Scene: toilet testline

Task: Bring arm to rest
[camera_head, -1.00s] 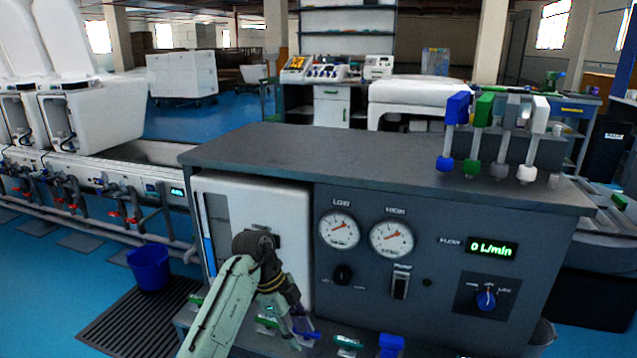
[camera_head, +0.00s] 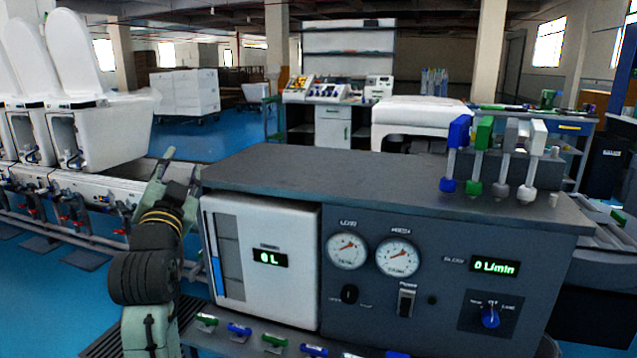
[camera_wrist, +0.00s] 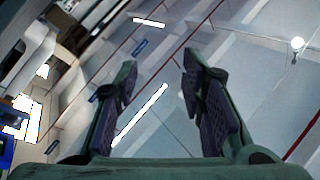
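My gripper (camera_head: 177,172) points upward at the left end of the grey test bench (camera_head: 330,165). It stands in front of the toilet line and is held clear of the bench's left edge in the picture. In the wrist view my gripper (camera_wrist: 158,85) has its two fingers spread apart with nothing between them. Beyond the fingers the wrist view shows the ceiling with its bright lamps.
The bench has a white panel reading 0 L, two gauges (camera_head: 398,257) and a flow display. Coloured-handled tools (camera_head: 483,135) stand on its top right. Small coloured parts (camera_head: 274,343) lie on the ledge below. White toilets (camera_head: 100,125) line the left.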

